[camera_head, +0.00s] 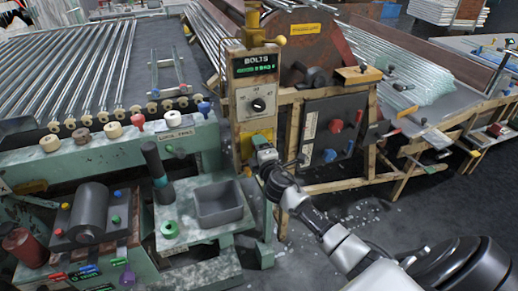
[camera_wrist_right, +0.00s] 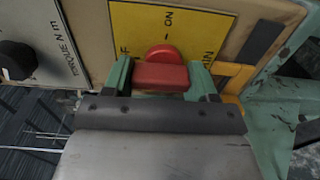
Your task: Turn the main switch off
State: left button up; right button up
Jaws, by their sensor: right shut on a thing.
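The main switch is a red knob (camera_wrist_right: 161,58) with a broad red grip on a yellow plate (camera_wrist_right: 205,28), in the right wrist view. "ON" is printed above the knob; other lettering is partly hidden. In the head view the yellow plate (camera_head: 259,135) is low on the post under the "BOLTS" display, and the knob is hidden. My right gripper (camera_head: 264,155) is at this plate. In the right wrist view its green fingers (camera_wrist_right: 160,78) are on both sides of the red grip, shut on it. My left gripper is out of view.
A panel with a black dial (camera_head: 258,104) is above the plate; the dial also shows in the wrist view (camera_wrist_right: 17,60). A cabinet with red and blue knobs (camera_head: 333,126) stands right of the post. A grey bin (camera_head: 219,217) is at lower left. Dark floor is open at lower right.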

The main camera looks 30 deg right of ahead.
jog(key=shift+f, duration=0.1)
jog(key=o, duration=0.9)
jog(key=shift+s, duration=0.1)
jog(key=v, duration=1)
jog(key=shift+s, duration=0.3)
